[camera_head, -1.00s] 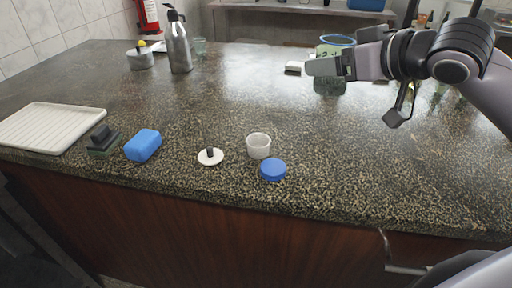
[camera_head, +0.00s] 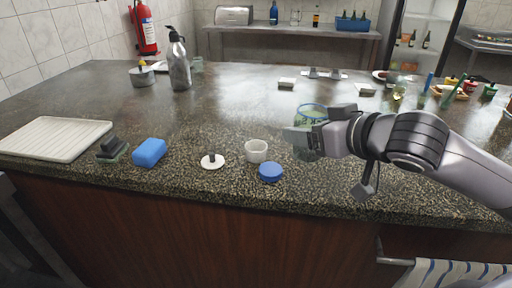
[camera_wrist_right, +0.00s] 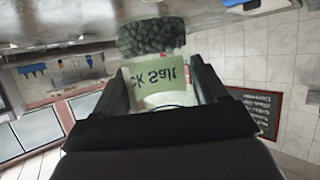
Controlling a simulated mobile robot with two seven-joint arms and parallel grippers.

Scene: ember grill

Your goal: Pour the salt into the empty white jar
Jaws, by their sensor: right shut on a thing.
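The empty-looking white jar (camera_head: 256,151) stands upright near the front edge of the counter. A blue lid (camera_head: 271,172) lies just in front of it, and a white lid with a dark knob (camera_head: 212,161) lies to its left. My right gripper (camera_head: 304,138) is shut on the salt jar (camera_head: 312,112), a clear jar with a blue rim, to the right of the white jar. My left gripper is not in view.
A blue block (camera_head: 149,152), a dark stamp-like sponge holder (camera_head: 112,149) and a white ribbed tray (camera_head: 55,138) lie to the left. A metal bottle (camera_head: 179,65) stands behind. Small dishes and bottles stand at the back right. The middle of the counter is clear.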

